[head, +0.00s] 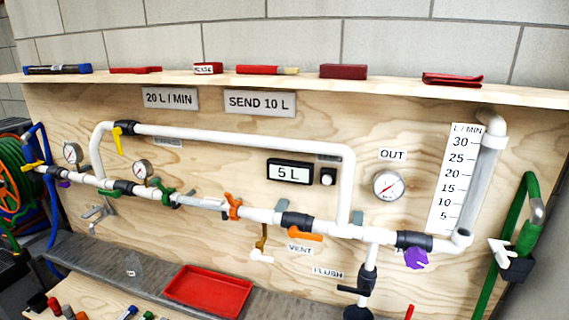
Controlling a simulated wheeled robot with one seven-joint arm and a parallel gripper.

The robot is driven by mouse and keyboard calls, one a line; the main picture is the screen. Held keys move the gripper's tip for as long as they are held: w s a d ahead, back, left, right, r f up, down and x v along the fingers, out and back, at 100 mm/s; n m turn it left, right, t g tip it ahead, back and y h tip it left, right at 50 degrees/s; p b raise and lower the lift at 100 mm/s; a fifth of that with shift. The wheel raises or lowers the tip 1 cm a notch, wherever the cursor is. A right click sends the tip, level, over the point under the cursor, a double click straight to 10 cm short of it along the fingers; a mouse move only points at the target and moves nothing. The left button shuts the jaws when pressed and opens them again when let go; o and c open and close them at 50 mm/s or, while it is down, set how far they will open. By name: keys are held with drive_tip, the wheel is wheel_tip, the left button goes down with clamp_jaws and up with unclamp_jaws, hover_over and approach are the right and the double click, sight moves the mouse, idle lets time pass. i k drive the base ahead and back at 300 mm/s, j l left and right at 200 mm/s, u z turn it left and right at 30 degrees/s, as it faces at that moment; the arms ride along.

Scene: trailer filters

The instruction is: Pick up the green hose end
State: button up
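A green hose (487,290) hangs at the right edge of the plywood panel. It rises in a narrow loop and comes down to a thick green end piece (527,238) with a grey metal bend (537,210) above it. The end piece sits at a black holder (516,268), with a white angular part (500,251) beside it. I cannot tell exactly how the holder grips it. My gripper is not in view.
White pipes with valves and gauges (388,186) cover the panel left of the hose. A wooden shelf (300,86) with small items runs above. A red tray (208,290) lies on the grey ledge below. A green hose reel (12,178) stands far left.

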sight(532, 229)
drive_tip(key=k+l+z, duration=0.2)
drive_tip(key=z, duration=0.9)
